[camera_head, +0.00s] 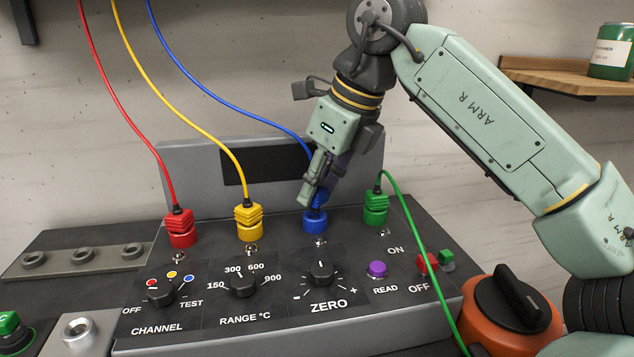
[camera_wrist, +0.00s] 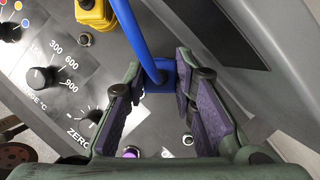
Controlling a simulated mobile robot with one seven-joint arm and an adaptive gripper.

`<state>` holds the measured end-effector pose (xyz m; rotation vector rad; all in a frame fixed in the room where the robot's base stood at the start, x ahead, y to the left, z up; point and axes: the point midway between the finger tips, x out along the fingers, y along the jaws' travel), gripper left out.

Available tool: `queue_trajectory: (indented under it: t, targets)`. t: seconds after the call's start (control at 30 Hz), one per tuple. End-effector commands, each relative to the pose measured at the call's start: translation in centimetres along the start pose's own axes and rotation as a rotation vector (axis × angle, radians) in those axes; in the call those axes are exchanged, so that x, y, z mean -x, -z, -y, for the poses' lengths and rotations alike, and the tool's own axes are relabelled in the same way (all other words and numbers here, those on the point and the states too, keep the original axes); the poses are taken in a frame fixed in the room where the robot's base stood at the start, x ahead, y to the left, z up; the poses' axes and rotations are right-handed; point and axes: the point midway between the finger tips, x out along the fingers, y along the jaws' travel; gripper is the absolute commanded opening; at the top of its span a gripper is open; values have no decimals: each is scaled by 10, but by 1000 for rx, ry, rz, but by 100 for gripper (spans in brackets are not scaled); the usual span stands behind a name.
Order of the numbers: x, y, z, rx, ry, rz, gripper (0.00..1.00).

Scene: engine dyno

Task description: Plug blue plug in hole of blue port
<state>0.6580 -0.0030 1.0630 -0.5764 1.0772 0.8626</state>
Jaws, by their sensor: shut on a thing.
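The blue plug (camera_head: 317,198) is at the lower end of my gripper (camera_head: 315,190), with its blue cable (camera_head: 222,103) rising to the upper left. The gripper points down and its fingers close on the plug from both sides. Directly below is the blue port (camera_head: 315,224) on the sloped console. The plug appears to touch or sit in the port; I cannot tell how deep it is. In the wrist view the plug (camera_wrist: 160,79) shows between the ends of the purple-padded fingers, and the port's hole is hidden.
A red plug (camera_head: 178,219), a yellow plug (camera_head: 249,214) and a green plug (camera_head: 375,205) stand in their ports on either side. Knobs and buttons line the console front. An orange unit with a black knob (camera_head: 507,298) stands at the lower right. A grey raised panel (camera_head: 192,171) stands behind.

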Motion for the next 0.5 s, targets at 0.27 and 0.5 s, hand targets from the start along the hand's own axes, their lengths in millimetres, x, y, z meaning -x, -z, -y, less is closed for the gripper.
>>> queue_trajectory:
  t: [0.27, 0.5]
  targets:
    - [-6, 2, 0, 0, 0, 0, 6]
    - [-10, 4, 0, 0, 0, 0, 6]
